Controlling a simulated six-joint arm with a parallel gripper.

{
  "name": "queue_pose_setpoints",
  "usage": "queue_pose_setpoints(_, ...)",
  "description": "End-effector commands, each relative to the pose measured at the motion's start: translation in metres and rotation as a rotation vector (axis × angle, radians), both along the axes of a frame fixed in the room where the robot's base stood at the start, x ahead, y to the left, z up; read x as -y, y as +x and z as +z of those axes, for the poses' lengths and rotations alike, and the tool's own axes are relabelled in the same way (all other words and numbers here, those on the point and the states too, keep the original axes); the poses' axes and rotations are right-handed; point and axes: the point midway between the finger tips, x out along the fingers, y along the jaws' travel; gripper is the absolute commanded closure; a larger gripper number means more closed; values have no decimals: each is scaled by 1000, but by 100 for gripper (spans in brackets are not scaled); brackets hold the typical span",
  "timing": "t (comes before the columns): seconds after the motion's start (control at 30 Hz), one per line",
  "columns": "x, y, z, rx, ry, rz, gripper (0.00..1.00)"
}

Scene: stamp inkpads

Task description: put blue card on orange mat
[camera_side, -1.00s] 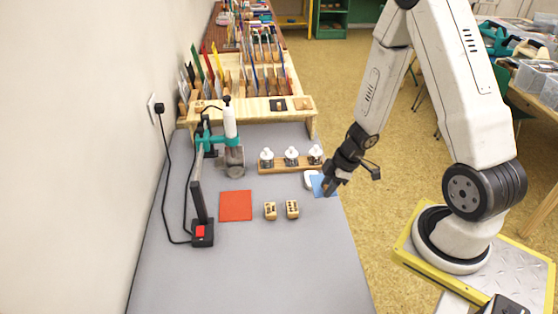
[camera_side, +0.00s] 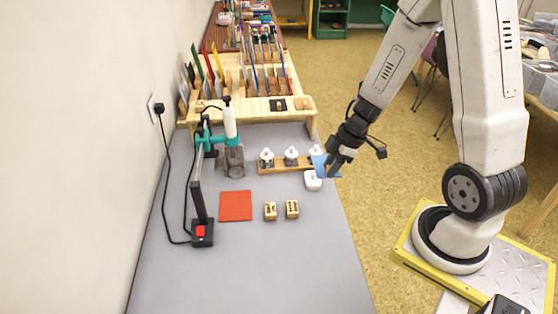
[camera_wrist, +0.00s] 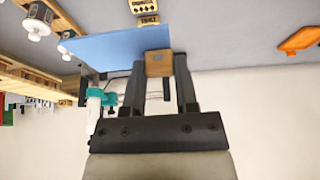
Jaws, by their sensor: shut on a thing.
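The blue card (camera_side: 322,165) is in my gripper (camera_side: 334,168), above the right edge of the grey table. In the wrist view the blue card (camera_wrist: 112,45) sticks out to the left from between the fingers. A small wooden block (camera_wrist: 159,64) sits between the fingers at the card's edge; I cannot tell whether it is joined to the card. My gripper is shut on the card. The orange mat (camera_side: 236,206), a flat red-orange square, lies bare on the table, left of my gripper. An orange patch (camera_wrist: 302,40) shows at the wrist view's right edge.
A white rounded object (camera_side: 312,181) lies below the card. A wooden rack with white-topped bottles (camera_side: 291,157) stands just behind. Two wooden stamps (camera_side: 270,211) lie right of the mat. A teal-clamped stand (camera_side: 201,200) rises left of the mat. The front of the table is clear.

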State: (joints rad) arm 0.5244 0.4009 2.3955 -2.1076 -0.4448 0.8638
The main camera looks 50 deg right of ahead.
Motion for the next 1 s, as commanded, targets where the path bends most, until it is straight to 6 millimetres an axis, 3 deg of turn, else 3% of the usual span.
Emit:
queue_pose_setpoints(0.67,-5,5,-2,2,0,1,96)
queue_pose_setpoints(1.0,-44,35,-14,9,4,7,96)
